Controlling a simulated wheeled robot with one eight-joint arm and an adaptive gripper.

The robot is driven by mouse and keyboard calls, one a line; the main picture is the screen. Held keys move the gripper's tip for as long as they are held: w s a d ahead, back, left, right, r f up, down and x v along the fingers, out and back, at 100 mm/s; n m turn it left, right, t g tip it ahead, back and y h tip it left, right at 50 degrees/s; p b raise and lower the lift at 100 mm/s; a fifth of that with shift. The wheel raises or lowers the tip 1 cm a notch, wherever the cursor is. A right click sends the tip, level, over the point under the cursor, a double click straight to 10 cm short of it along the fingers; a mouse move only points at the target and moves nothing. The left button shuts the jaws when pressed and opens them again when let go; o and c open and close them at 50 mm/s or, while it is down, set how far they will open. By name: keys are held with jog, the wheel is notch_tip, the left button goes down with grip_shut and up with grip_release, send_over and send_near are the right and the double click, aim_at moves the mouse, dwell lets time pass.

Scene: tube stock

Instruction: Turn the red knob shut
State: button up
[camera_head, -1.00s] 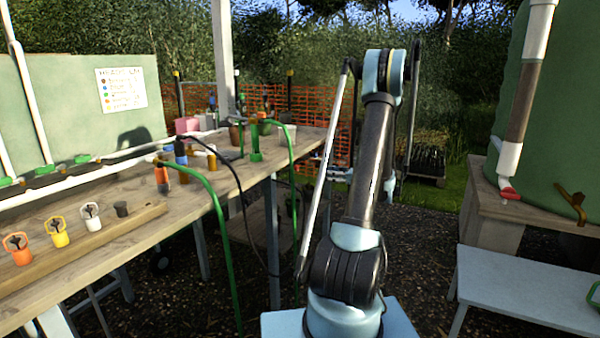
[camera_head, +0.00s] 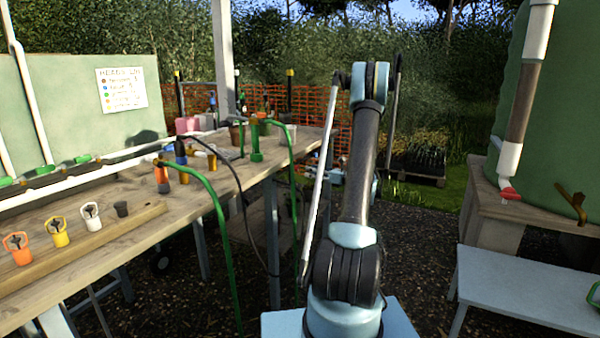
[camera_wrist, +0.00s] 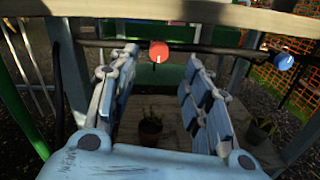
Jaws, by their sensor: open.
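The red knob (camera_wrist: 158,51) shows in the wrist view as a small round face with a pale pointer mark at its lower middle. It sits at a dark horizontal pipe below a wooden edge. My gripper (camera_wrist: 163,62) is open and empty. Its two pale blue fingers stand left and right of the knob in the picture, with a gap on each side. I cannot tell how far the knob is beyond the fingertips. In the head view I cannot make out the red knob.
A blue knob (camera_wrist: 284,62) is on the right in the wrist view. Potted plants (camera_wrist: 150,128) stand on a lower wooden shelf. A dark hose (camera_wrist: 68,75) hangs left of my fingers. In the head view, the long workbench (camera_head: 130,235) is left and a pale blue bench (camera_head: 525,290) right.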

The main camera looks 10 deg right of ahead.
aim_at(298, 168)
jog(key=x, duration=0.7)
jog(key=shift+w, duration=0.1)
grip_shut()
